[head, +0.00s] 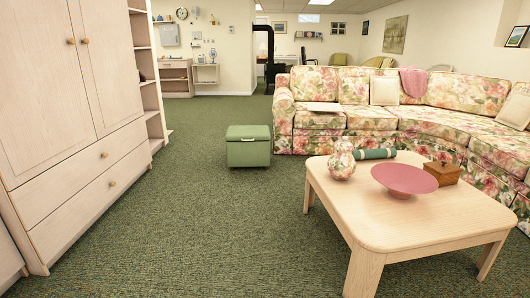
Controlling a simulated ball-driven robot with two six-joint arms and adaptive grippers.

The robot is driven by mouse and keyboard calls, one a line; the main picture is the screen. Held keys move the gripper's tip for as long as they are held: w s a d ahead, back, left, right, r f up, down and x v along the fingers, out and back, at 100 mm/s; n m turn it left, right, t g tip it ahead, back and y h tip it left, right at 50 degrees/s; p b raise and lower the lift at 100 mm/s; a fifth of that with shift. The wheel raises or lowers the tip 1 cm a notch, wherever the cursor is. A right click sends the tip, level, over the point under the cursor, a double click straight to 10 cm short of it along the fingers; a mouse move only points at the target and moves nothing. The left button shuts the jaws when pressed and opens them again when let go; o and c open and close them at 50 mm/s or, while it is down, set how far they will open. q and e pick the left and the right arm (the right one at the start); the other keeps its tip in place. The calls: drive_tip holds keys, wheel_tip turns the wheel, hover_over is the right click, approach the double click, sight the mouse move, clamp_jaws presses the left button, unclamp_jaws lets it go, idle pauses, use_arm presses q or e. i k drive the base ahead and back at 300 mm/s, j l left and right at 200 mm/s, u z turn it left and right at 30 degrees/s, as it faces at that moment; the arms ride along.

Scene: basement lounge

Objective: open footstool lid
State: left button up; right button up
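A green box-shaped footstool (248,150) stands on the green carpet near the middle of the head view, left of the floral sofa. Its padded lid (248,132) looks shut. A small pale handle or label shows on the front, just under the lid. Neither my left nor my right gripper is in view.
A pale wood coffee table (440,215) stands at front right, with a floral vase (341,160), pink bowl (404,179) and brown box (442,173). A floral sofa (330,122) stands behind. A tall wardrobe (75,110) lines the left. Open carpet (200,220) leads to the footstool.

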sight(256, 132)
drive_tip(key=i+u, duration=0.35)
drive_tip(key=i, duration=1.85)
